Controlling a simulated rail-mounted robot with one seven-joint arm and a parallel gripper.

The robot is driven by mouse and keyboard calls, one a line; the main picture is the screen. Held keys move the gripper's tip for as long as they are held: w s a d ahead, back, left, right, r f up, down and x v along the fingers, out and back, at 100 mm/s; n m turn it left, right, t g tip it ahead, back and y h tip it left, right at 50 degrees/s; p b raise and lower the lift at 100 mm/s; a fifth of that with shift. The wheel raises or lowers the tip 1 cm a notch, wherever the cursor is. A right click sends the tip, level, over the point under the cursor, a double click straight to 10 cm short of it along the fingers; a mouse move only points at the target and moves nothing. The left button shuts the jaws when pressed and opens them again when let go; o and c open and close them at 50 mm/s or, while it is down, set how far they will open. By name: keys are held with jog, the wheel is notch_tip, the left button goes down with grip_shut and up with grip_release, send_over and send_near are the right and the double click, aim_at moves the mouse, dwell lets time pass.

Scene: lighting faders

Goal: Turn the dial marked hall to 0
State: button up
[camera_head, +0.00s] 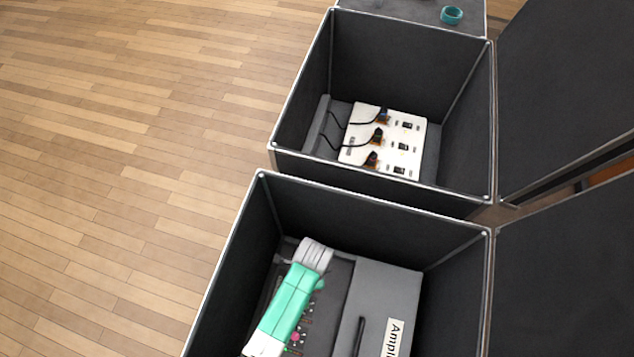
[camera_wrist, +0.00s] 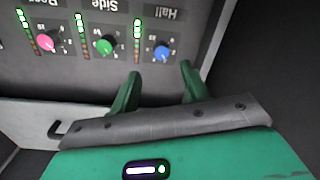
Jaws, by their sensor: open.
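The blue dial (camera_wrist: 162,52) under the upside-down label Hall (camera_wrist: 160,13) is on the grey panel in the wrist view. Its pointer setting is too small to read. A column of lit green lights stands left of it. My gripper (camera_wrist: 158,80) is open and empty; its two green fingers point toward the blue dial, which shows just beyond and between the tips. I cannot tell whether they touch it. A green dial (camera_wrist: 105,44) labelled Side and a pink dial (camera_wrist: 47,42) sit further left. In the head view my arm covers most of this panel.
The panel sits in a deep dark case (camera_head: 258,230) with raised walls. A grey box (camera_head: 398,285) labelled "Ampli..." stands right of my arm. A second case behind holds a white panel (camera_head: 352,155) with plugs and cables. A teal ring (camera_head: 452,15) lies farther back.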

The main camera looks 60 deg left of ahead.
jog(key=shift+w+a+f, duration=0.1)
jog(key=shift+w+f, duration=0.1)
notch_tip(320, 180, down, 7)
jog(key=b, duration=0.4)
jog(key=shift+a, duration=0.1)
jog(key=shift+c, duration=0.3)
jog(key=c, duration=0.9)
